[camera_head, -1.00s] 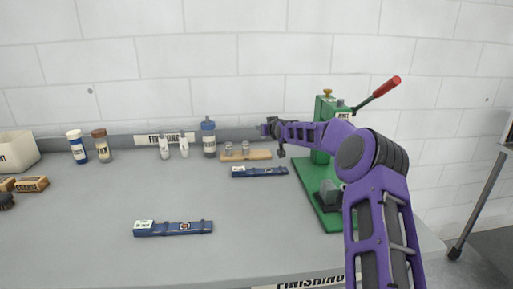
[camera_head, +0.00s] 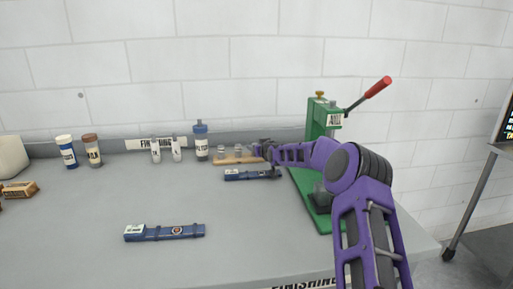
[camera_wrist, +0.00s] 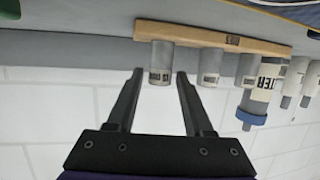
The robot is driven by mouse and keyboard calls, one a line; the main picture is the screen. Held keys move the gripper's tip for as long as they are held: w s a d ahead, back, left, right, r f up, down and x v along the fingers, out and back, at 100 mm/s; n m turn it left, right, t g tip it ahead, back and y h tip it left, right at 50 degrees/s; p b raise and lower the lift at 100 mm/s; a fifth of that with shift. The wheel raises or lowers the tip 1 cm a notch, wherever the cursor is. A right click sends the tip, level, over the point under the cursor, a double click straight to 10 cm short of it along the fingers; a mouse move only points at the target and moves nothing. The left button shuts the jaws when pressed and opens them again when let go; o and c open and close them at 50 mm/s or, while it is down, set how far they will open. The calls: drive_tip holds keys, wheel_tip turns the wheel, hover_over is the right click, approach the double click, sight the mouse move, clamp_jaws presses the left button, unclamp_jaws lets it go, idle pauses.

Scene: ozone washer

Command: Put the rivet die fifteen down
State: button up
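In the wrist view, which looks upside down, a grey metal cylinder, a rivet die (camera_wrist: 161,60), stands on one end of the wooden die holder (camera_wrist: 190,32). My gripper (camera_wrist: 160,73) is open, with a finger on each side of this die and a visible gap on both sides. Its label is too small to read. Two similar dies (camera_wrist: 209,68) stand along the holder beside it. In the head view my gripper (camera_head: 262,150) is at the right end of the wooden holder (camera_head: 232,161) and hides that end.
A labelled bottle with a blue cap (camera_head: 201,142) and two small white bottles (camera_head: 176,150) stand left of the holder. A blue bar (camera_head: 246,175) lies in front of it. The green press (camera_head: 315,120) stands right, close to my arm.

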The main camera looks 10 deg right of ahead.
drive_tip(key=shift+o, duration=0.5)
drive_tip(key=shift+r, duration=0.1)
drive_tip(key=shift+r, duration=0.2)
drive_tip(key=v, duration=1.2)
drive_tip(key=shift+p, duration=0.35)
